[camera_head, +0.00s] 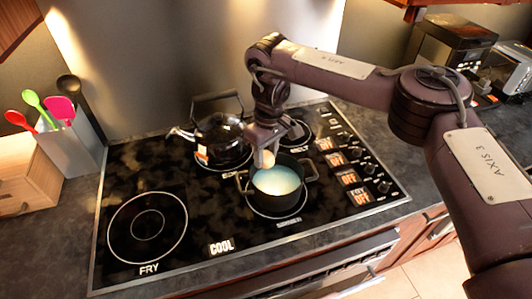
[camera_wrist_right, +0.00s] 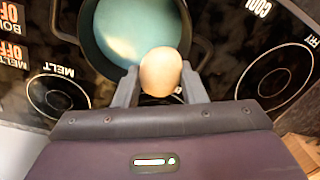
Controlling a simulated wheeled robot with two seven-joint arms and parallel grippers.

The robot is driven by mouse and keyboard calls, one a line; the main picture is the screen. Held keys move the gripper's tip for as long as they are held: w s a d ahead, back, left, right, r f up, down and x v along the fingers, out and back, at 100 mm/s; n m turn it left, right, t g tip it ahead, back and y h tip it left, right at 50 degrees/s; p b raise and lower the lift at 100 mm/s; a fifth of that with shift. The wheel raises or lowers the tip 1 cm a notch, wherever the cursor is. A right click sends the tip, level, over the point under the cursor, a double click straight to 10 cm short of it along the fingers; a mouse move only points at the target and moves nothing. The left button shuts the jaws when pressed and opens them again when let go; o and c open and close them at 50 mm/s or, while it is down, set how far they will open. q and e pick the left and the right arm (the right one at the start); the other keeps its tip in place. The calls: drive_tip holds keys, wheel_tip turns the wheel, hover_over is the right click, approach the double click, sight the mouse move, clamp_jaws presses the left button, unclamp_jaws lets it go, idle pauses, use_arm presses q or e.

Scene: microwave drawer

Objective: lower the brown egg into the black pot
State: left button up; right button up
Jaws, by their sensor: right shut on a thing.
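The brown egg (camera_wrist_right: 160,71) is held between the two fingertips of my right gripper (camera_wrist_right: 162,84) in the right wrist view. The egg also shows in the head view (camera_head: 267,158), just under the gripper (camera_head: 265,152). The black pot (camera_head: 251,192) stands on a stove burner, with pale bluish liquid (camera_head: 277,181) in it. The egg appears over the far-left part of the pot's opening; its exact height above the liquid is hard to tell. The pot (camera_wrist_right: 90,45) fills the top of the right wrist view. My left gripper is in neither view.
A black kettle (camera_head: 222,137) stands on the burner behind the pot, close to my right gripper. A grey utensil holder (camera_head: 68,150) stands at the left. The front-left burner (camera_head: 147,224) is bare. Knobs line the stove's right side. A coffee machine (camera_head: 447,50) is at the back right.

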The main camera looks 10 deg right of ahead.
sight(266, 167)
drive_tip(key=shift+f+b, duration=1.25)
drive_tip(key=shift+f, duration=1.35)
drive_tip(key=shift+f+b, duration=0.75)
drive_tip(key=shift+f, duration=0.8)
drive_tip(key=shift+f+b, duration=1)
drive_tip(key=shift+f, duration=0.95)
drive_tip(key=o, duration=0.7)
drive_tip(key=shift+r, duration=0.1)
